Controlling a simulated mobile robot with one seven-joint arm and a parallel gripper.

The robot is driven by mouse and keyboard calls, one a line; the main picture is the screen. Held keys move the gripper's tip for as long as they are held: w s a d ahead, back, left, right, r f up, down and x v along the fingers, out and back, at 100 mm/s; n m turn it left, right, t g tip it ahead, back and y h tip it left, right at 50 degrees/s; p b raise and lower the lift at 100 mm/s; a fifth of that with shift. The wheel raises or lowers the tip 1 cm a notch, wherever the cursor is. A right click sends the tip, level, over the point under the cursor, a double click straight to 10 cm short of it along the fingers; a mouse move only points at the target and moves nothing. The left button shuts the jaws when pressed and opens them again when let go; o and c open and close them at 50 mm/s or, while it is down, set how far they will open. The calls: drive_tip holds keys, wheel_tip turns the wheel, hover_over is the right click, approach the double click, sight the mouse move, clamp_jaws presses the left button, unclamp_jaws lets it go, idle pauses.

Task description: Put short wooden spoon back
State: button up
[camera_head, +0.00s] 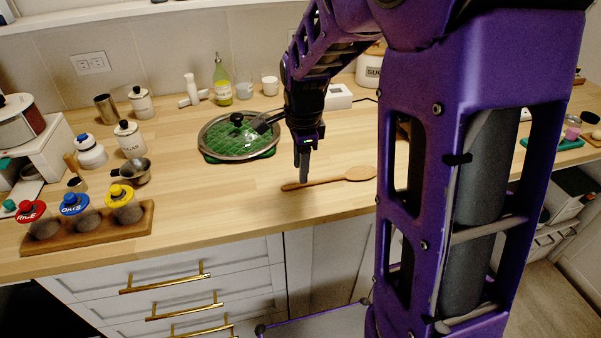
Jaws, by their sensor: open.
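A short wooden spoon (330,180) lies flat on the wooden counter (240,195), its bowl to the right and its handle to the left. My gripper (303,178) points down over the handle end of the spoon. It is open and holds nothing. From this view I cannot tell whether the fingertips touch the spoon or stay just above it. One finger largely hides the other. The spoon's bowl end lies close to my purple arm column in the picture.
A green round pan with a glass lid (238,136) sits behind my gripper. A wooden rack with red, blue and yellow-topped jars (90,236) stands at the left front. A small metal pot (134,170) is beside it. The counter around the spoon is clear.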

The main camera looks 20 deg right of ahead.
wheel_tip(320, 180, up, 8)
drive_tip(key=s+p, duration=0.1)
drive_tip(key=shift+r, duration=0.15)
